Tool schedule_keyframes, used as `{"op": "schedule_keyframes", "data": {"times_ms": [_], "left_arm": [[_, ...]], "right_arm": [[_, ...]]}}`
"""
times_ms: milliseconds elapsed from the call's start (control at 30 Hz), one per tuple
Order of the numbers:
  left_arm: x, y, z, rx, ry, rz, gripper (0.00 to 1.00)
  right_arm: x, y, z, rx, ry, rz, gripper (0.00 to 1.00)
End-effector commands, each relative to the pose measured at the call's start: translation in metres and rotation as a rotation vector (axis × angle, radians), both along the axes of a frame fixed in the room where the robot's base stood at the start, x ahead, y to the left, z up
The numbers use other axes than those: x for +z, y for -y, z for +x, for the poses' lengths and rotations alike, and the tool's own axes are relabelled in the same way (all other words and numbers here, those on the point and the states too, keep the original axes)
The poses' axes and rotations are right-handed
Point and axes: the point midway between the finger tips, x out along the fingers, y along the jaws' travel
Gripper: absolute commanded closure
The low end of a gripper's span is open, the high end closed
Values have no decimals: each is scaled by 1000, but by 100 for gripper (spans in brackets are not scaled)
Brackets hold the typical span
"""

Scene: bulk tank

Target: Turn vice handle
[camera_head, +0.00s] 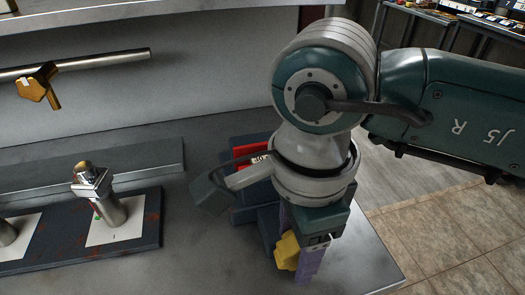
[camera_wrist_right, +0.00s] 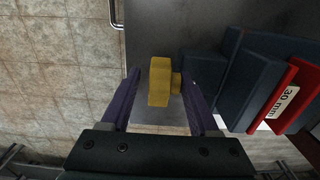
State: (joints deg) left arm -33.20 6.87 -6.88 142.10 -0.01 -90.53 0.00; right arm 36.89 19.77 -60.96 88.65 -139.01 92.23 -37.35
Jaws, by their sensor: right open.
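The vice (camera_head: 255,220) is dark blue with a red block and stands near the right end of the grey bench. It also shows at the right of the right wrist view (camera_wrist_right: 252,88), where the red block is marked "30 mm". Its yellow handle (camera_head: 287,252) is partly hidden by my right gripper (camera_head: 298,264). In the right wrist view, the yellow handle (camera_wrist_right: 159,82) lies between the two purple fingers of my right gripper (camera_wrist_right: 161,80). The fingers are open, with a gap at the handle's left; contact on its right side is unclear. My left gripper is not in view.
A dark plate (camera_head: 145,223) with metal posts on white squares lies on the bench at left. A horizontal pipe (camera_head: 110,60) with a brass-coloured fitting (camera_head: 38,86) runs along the back wall. The bench's right edge drops to a tiled floor (camera_head: 440,230).

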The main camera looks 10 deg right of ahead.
Motion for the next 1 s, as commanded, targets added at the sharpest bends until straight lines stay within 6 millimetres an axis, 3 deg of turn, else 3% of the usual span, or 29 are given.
{"op": "schedule_keyframes", "data": {"times_ms": [267,800,1000], "left_arm": [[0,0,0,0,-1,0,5],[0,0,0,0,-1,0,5],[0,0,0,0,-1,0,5]], "right_arm": [[-2,-1,0,0,1,2,38],[-2,-1,0,0,1,2,99],[-1,-1,0,0,1,2,100]]}}
